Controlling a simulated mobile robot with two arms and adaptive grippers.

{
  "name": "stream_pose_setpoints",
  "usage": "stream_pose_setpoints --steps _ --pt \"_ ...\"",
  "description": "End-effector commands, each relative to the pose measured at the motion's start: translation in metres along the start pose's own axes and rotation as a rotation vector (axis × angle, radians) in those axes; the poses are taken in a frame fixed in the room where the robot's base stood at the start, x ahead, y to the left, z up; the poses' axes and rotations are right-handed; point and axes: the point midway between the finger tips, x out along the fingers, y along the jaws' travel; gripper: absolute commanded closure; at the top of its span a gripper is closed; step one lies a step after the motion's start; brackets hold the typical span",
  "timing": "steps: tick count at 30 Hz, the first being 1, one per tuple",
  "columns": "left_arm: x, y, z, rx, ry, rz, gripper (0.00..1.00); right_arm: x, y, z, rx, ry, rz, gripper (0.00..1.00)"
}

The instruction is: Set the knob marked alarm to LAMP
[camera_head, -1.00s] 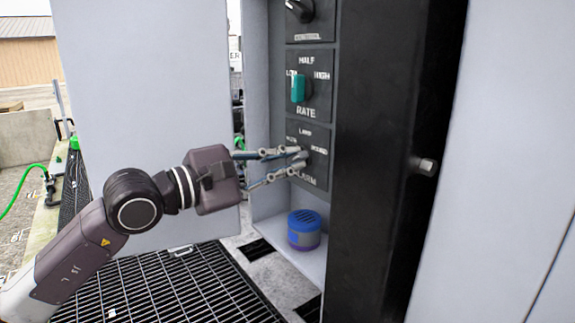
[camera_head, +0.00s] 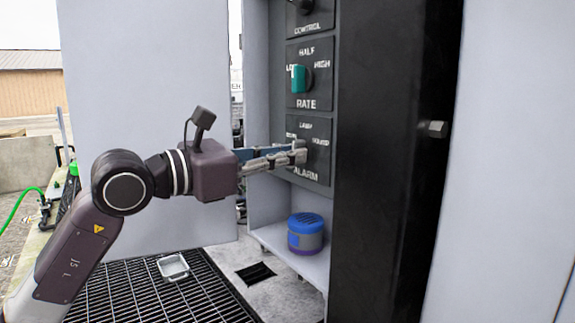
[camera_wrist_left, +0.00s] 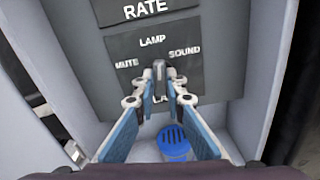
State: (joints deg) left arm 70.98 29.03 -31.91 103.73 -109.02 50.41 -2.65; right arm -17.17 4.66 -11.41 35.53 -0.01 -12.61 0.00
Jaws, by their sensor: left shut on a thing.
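The alarm panel (camera_head: 309,176) is the lowest dark plate in the cabinet, lettered ALARM, with LAMP at its top. In the left wrist view the panel (camera_wrist_left: 118,45) shows MUTE at left, LAMP at top and SOUND at right. My left gripper (camera_head: 300,153) reaches in from the left, at the middle of this panel. In the left wrist view the gripper (camera_wrist_left: 158,80) is shut on the alarm knob (camera_wrist_left: 158,68). The fingers hide much of the knob. Its visible grey part stands upright below LAMP. My right gripper is not in view.
Above is the RATE panel with a teal knob (camera_head: 299,79), and a CONTROL knob (camera_head: 303,5) at the top. A blue and grey round thing (camera_head: 306,232) stands on the shelf below. A black post (camera_head: 385,170) with a bolt is close on the right.

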Motion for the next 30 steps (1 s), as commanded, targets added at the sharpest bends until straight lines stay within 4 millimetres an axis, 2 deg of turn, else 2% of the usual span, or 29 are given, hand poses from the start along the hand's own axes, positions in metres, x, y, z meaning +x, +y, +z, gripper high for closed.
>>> stream_pose_setpoints --steps 9,26,27,30 --pt "0.0001 0.0003 -0.0001 -0.127 -0.001 0.001 1.0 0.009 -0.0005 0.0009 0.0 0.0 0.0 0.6" --pt "-0.0002 0.0008 0.0014 -0.153 -0.003 0.002 1.0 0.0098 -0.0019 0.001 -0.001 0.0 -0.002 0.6" --pt "-0.0003 0.0008 0.0015 -0.153 -0.003 0.002 0.86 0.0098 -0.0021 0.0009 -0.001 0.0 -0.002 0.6" --pt "-0.0002 0.0008 0.0013 -0.152 -0.002 0.002 0.75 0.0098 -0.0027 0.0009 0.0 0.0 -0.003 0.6"
